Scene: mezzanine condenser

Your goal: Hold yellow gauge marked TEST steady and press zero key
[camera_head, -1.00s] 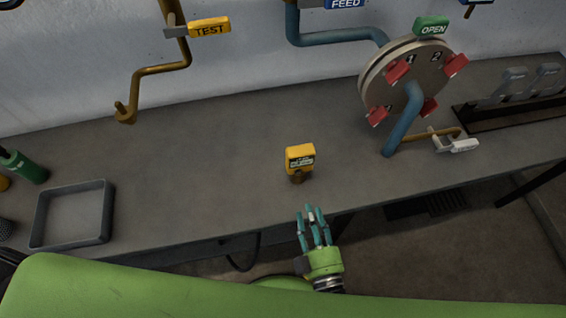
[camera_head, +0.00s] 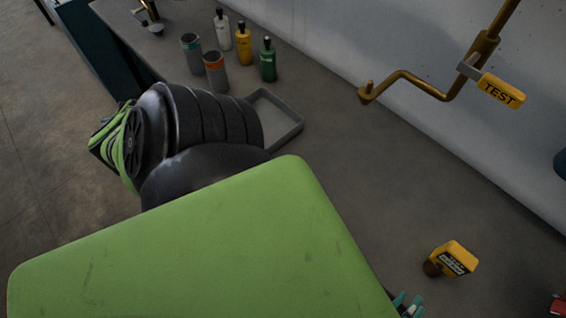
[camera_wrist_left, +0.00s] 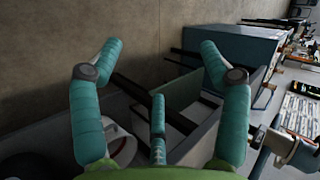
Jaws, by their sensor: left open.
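A small yellow gauge (camera_head: 456,257) with a dark label and brown stem stands on the grey bench at lower right in the head view. I cannot read its label or make out a zero key. A yellow tag marked TEST (camera_head: 500,92) hangs on a brass pipe at upper right. My right gripper (camera_head: 408,305) shows only its teal fingertips at the bottom edge, left of the gauge and apart from it; the rest is hidden by my green body. My left gripper (camera_wrist_left: 160,62) is open and empty in the left wrist view, away from the gauge.
A shallow grey tray (camera_head: 288,134) lies on the bench. Green (camera_head: 267,62), yellow (camera_head: 243,45) and white (camera_head: 222,32) bottles stand behind it, beside two grey cups. Bins and a blue cabinet (camera_wrist_left: 235,58) lie beyond my left fingers. Bench around the gauge is clear.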

